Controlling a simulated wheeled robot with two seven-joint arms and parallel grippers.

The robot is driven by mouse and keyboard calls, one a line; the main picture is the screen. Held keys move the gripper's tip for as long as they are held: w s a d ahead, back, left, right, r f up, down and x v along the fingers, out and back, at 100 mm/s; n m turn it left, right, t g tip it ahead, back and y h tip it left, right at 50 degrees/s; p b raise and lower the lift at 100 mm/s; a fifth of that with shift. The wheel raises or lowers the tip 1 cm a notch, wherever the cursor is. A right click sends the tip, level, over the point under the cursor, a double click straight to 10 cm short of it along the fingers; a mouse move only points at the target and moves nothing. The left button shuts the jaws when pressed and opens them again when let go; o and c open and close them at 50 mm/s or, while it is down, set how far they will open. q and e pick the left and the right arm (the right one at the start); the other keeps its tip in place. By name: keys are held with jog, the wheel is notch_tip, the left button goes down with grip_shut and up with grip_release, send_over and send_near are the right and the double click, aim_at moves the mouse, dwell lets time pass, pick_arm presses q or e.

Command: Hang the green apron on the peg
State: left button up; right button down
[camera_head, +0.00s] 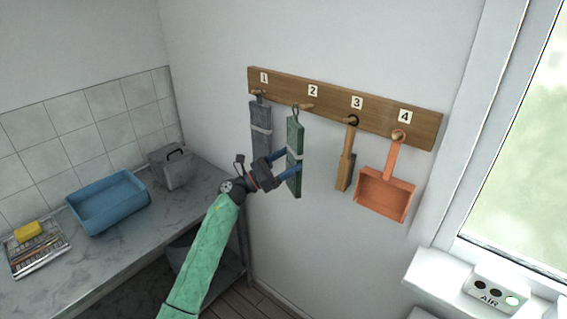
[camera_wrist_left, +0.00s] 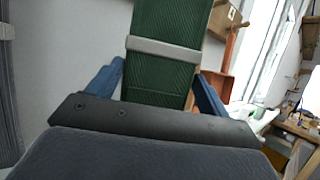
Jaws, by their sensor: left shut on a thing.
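The green apron (camera_head: 295,142) is a folded dark green bundle with a pale band, hanging upright below the peg labelled 2 (camera_head: 304,106). Its thin loop reaches up to that peg; I cannot tell whether it is around the peg or only beside it. My left gripper (camera_head: 286,164) comes in from the left and is shut on the apron around its middle. In the left wrist view the green apron (camera_wrist_left: 160,88) lies between the blue fingers of the left gripper (camera_wrist_left: 160,88). My right gripper is not in view.
On the wooden rack (camera_head: 380,122), a grey folded cloth (camera_head: 260,118) hangs at 1, a wooden brush (camera_head: 346,165) at 3 and an orange dustpan (camera_head: 386,193) at 4. A blue basin (camera_head: 108,203), grey caddy (camera_head: 172,168) and yellow sponge (camera_head: 28,230) sit on the counter.

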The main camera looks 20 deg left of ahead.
pick_arm(q)
jog(key=shift+w+d, duration=0.1)
jog(key=shift+w, duration=0.15)
jog(key=shift+w+d, duration=0.3)
jog(key=shift+w, duration=0.45)
jog(key=shift+w+d+f, duration=0.1)
jog(key=shift+w, duration=0.25)
jog(key=shift+w+d+p, duration=0.3)
jog(key=shift+w+p, duration=0.05)
jog(key=shift+w, duration=0.4)
jog(key=b, duration=0.1)
jog(key=w+f+b, duration=0.1)
jog(key=b, duration=0.1)
jog(key=shift+w+d, duration=0.25)
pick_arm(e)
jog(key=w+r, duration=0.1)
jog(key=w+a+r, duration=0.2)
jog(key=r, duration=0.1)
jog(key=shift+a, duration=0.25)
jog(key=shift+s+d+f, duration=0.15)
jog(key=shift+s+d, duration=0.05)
